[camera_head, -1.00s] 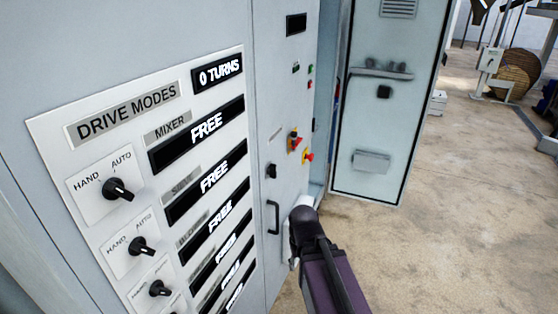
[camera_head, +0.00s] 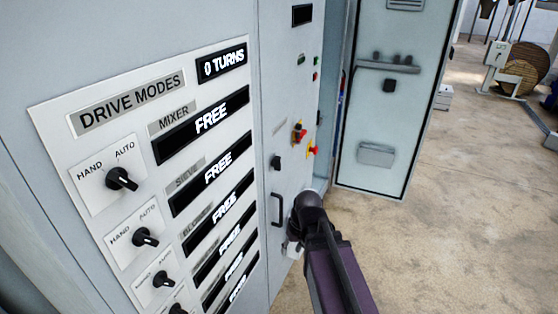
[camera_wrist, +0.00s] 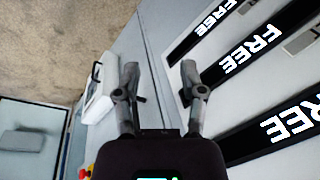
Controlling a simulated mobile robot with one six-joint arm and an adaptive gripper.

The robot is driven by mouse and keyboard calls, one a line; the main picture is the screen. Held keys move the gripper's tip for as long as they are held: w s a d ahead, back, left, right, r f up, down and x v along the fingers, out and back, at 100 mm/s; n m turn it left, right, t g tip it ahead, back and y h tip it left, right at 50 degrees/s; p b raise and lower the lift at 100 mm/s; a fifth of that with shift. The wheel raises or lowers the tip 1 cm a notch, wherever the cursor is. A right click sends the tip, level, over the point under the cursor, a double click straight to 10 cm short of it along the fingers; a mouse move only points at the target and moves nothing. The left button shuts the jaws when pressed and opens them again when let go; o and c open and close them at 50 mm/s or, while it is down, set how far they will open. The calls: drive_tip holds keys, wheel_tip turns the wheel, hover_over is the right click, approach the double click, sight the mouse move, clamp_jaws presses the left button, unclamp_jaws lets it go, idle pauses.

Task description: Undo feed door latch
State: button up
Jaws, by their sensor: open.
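No part in view can be picked out for sure as the feed door latch. A black bar handle (camera_head: 277,210) stands upright on the grey cabinet front, with a dark knob (camera_head: 276,163) above it. My wrist is just right of the handle in the head view and hides part of the cabinet there. In the wrist view my gripper (camera_wrist: 160,76) is open, its two fingers apart with nothing held between them. The grey cabinet face and a seam lie beyond the fingers. Small black parts show beside both fingers; I cannot tell whether they belong to the handle.
A panel of drive-mode switches and FREE displays (camera_head: 211,117) fills the left. Red buttons on yellow (camera_head: 299,134) sit above my wrist. A white box-like part (camera_wrist: 98,97) is left of the fingers. A grey door (camera_head: 385,110) stands at the right. Bare floor (camera_head: 450,220) is clear.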

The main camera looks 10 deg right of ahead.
drive_tip(key=w+r+n+t+y, duration=0.1)
drive_tip(key=w+r+n+y, duration=0.1)
drive_tip(key=w+n+y, duration=0.3)
drive_tip(key=n+t+y+b, duration=0.3)
drive_tip(key=n+t+y, duration=0.1)
drive_tip(key=t+y, duration=0.4)
approach(278, 157)
drive_tip(key=s+d, duration=0.1)
drive_tip(key=s, duration=0.1)
drive_tip(key=d+t, duration=0.1)
drive_tip(key=shift+s+d+f+h, duration=0.3)
drive_tip(key=shift+s+d+h, duration=0.05)
drive_tip(key=shift+s+h, duration=0.05)
drive_tip(key=x, duration=1.4)
drive_tip(key=shift+d, duration=0.1)
clamp_jaws()
